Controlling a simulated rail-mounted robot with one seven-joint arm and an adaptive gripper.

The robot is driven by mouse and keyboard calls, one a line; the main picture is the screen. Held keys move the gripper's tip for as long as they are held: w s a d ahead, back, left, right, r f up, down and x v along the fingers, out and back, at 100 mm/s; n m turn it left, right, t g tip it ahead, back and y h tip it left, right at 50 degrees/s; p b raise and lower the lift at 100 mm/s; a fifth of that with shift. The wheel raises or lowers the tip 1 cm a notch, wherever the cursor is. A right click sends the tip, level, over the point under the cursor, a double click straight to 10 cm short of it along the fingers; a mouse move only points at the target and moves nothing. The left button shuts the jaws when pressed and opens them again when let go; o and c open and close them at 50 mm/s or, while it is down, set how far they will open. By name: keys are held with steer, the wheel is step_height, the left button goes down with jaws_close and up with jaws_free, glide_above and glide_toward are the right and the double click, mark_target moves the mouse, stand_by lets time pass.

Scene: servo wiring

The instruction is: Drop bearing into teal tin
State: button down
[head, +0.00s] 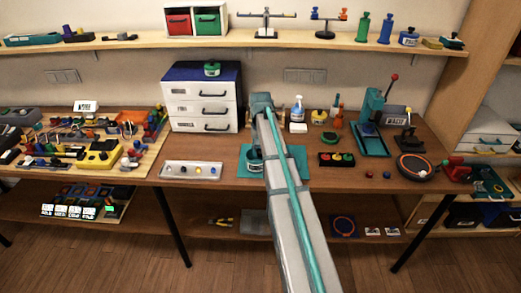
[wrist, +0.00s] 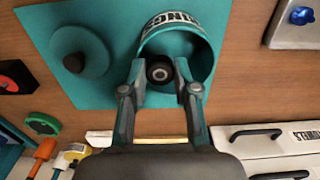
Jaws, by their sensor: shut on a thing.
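In the wrist view my gripper (wrist: 161,74) is shut on a small dark round bearing (wrist: 159,72) with a light ring at its centre. The bearing shows over the opening of the teal tin (wrist: 206,52), near the rim side closest to my gripper. I cannot tell how far above or inside the tin it is. The tin is open, with a white lettered band, and stands on a teal mat (wrist: 114,17). A round teal lid (wrist: 92,48) with a dark knob lies on the mat beside the tin. In the head view the tin (head: 255,162) shows partly beside my arm, which hides my gripper.
A black box with coloured buttons (head: 337,160) is right of the mat. A crowded board (head: 82,144) fills the table's left.

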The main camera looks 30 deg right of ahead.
mark_target(260, 152)
steer(key=c, duration=0.8)
jaws_free()
step_height(260, 152, up, 12)
steer(key=shift+r, duration=0.1)
